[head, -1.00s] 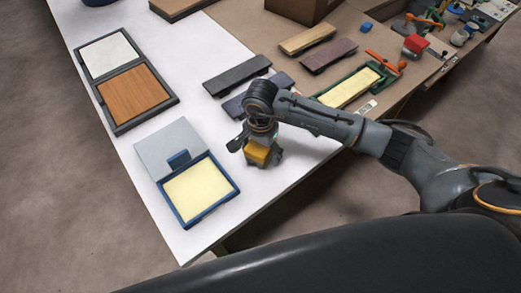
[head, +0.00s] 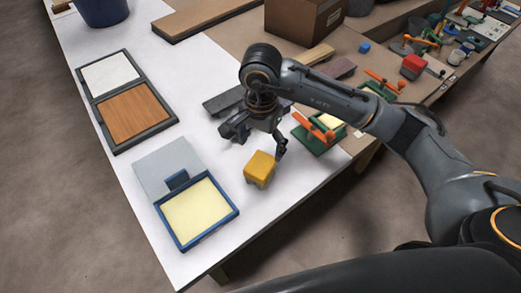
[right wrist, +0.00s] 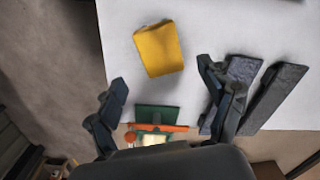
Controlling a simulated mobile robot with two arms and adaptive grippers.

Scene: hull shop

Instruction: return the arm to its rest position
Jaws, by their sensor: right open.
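My right gripper (head: 257,142) is open and empty above the white table, on the arm that comes in from the right. My left gripper is in neither view.
A blue-framed tray with a pale yellow pad (head: 234,213) lies left of the block. A dark-framed case with a wood panel (head: 133,113) lies farther back. Dark bars (right wrist: 272,98), a green-and-orange clamp piece (head: 319,133) and a cardboard box (head: 305,18) are nearby. The table's front edge is close.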

